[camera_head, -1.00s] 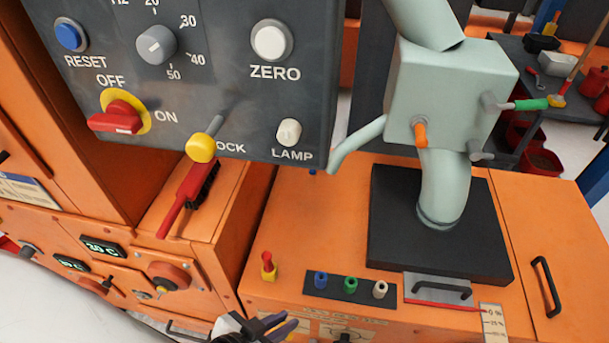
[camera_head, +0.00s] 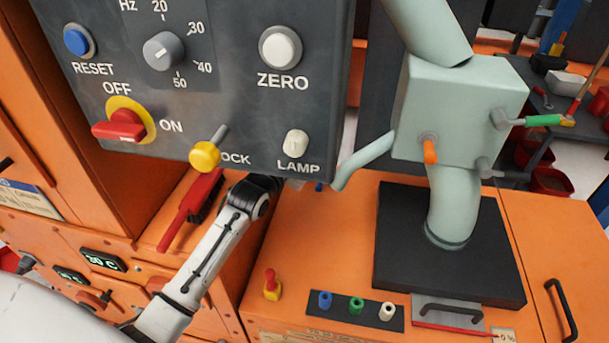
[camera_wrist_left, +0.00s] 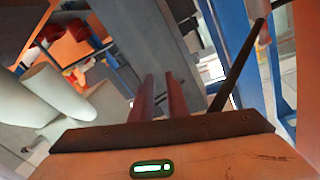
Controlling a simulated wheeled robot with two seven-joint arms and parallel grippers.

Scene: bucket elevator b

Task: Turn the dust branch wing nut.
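The pale green dust branch (camera_head: 361,153) slopes down to the left from the pale green box (camera_head: 462,110) and passes partly behind the control panel. A small blue piece (camera_head: 319,187) shows near its lower end; I cannot tell whether it is the wing nut. My left arm reaches up behind the panel's lower edge, so the gripper is hidden in the head view. In the left wrist view my left gripper (camera_wrist_left: 159,78) has two reddish fingers apart, with nothing seen between them. Pale pipes (camera_wrist_left: 52,92) lie to their left, not visibly touching. My right gripper is out of view.
The control panel (camera_head: 225,110) hangs close above my left arm. A red brush (camera_head: 192,210) lies left of the arm. An orange-tipped handle (camera_head: 430,152) and a green handle (camera_head: 543,120) stick out from the box.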

